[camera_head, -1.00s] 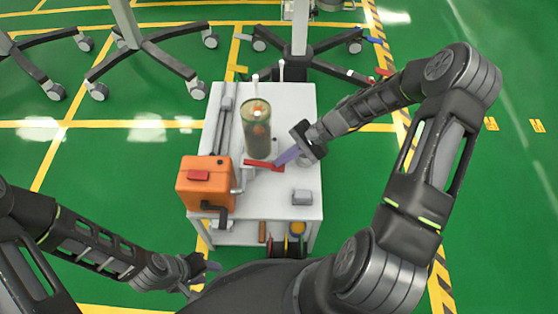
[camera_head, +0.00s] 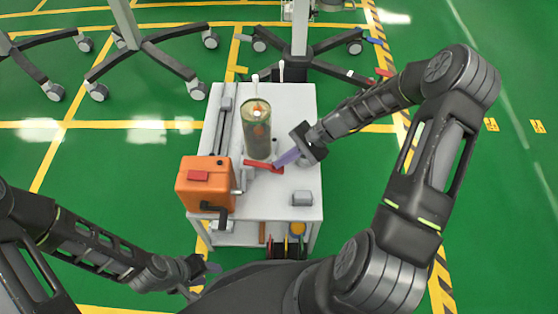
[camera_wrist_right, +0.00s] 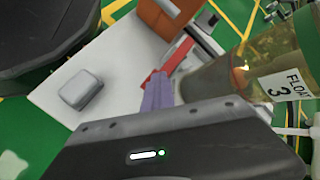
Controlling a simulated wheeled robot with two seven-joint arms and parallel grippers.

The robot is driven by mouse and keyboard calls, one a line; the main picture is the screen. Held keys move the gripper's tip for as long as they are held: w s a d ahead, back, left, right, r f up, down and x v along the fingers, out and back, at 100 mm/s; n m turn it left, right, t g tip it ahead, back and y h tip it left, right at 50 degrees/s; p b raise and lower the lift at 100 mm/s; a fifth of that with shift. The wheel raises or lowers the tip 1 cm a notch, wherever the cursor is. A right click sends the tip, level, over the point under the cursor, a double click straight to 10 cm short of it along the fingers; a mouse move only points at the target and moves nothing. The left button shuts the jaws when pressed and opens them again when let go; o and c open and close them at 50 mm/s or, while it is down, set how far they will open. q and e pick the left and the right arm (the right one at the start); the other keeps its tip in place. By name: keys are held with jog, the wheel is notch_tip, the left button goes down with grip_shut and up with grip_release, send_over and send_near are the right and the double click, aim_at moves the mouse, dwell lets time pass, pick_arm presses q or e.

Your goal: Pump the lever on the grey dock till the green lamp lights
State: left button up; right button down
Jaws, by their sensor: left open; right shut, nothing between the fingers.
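A red lever (camera_head: 262,167) lies at the foot of a tall see-through cylinder (camera_head: 257,133) on the white cart top. Grey parts beside it, probably the dock, are mostly hidden. The lever also shows in the right wrist view (camera_wrist_right: 172,62), just beyond my fingertips. My right gripper (camera_head: 283,161) is shut with nothing between its purple fingers; their tips are at the lever's right end, but contact is unclear. The fingers fill the middle of the right wrist view (camera_wrist_right: 157,92). My left gripper (camera_head: 204,271) is open, low and left of the cart. I see no lit green lamp.
An orange box (camera_head: 205,184) with a black-gripped crank stands at the cart's left. A small grey block (camera_head: 302,198) sits at front right of the cart top (camera_head: 285,207). The cylinder's label reads "FLOAT 3" in the wrist view. Wheeled stands are behind.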

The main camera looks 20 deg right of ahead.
jog(key=shift+r+p, duration=1.7)
jog(key=shift+r, duration=0.45)
notch_tip(320, 180, up, 5)
jog(key=p, duration=0.3)
jog(key=shift+p, duration=0.4)
